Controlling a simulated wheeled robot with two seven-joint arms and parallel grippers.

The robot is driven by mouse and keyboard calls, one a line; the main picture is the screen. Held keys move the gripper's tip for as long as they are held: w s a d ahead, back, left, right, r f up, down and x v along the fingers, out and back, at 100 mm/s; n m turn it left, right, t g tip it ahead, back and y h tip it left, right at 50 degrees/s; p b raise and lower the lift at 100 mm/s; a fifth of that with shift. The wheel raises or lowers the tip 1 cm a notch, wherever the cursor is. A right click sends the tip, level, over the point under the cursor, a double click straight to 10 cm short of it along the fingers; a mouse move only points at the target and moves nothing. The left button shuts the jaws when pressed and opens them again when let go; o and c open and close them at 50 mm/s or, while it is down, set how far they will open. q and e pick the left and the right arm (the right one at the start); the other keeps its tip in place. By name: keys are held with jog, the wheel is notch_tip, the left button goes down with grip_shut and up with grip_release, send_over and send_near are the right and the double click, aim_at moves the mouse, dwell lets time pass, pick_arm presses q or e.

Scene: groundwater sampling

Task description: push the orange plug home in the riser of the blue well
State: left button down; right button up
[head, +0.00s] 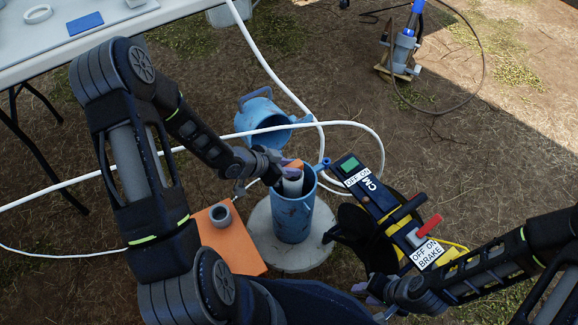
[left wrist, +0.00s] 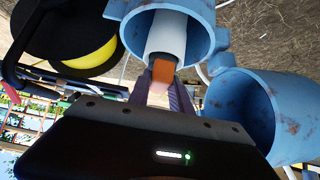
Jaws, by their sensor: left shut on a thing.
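The blue well (head: 292,220) stands upright on a round concrete pad, its blue lid (head: 262,115) swung open behind it. The white riser (head: 293,187) stands inside the casing; it also shows in the left wrist view (left wrist: 167,32). The orange plug (left wrist: 163,71) is at the riser's mouth, in line with it; how deep it sits I cannot tell. My left gripper (left wrist: 165,95) is shut on the plug, above the riser. The plug also shows in the head view (head: 293,164), partly hidden by the fingers. My right gripper (head: 372,302) is low at the right, fingers apart, apparently empty.
A reel with a labelled control panel (head: 372,193) and red lever stands close right of the well. An orange board (head: 225,240) with a grey ring lies at its left. White hoses cross behind. A white table (head: 120,30) fills the upper left.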

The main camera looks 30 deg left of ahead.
pick_arm(q)
jog(key=shift+f+b, duration=0.3)
jog(key=shift+f, duration=0.2)
jog(key=c, duration=1.1)
grip_release()
jog(key=shift+r, duration=0.1)
jog(key=p+v, duration=0.3)
jog(key=v, duration=0.4)
jog(key=shift+s+r, duration=0.2)
jog(key=shift+s, duration=0.05)
jog(key=shift+a, duration=0.15)
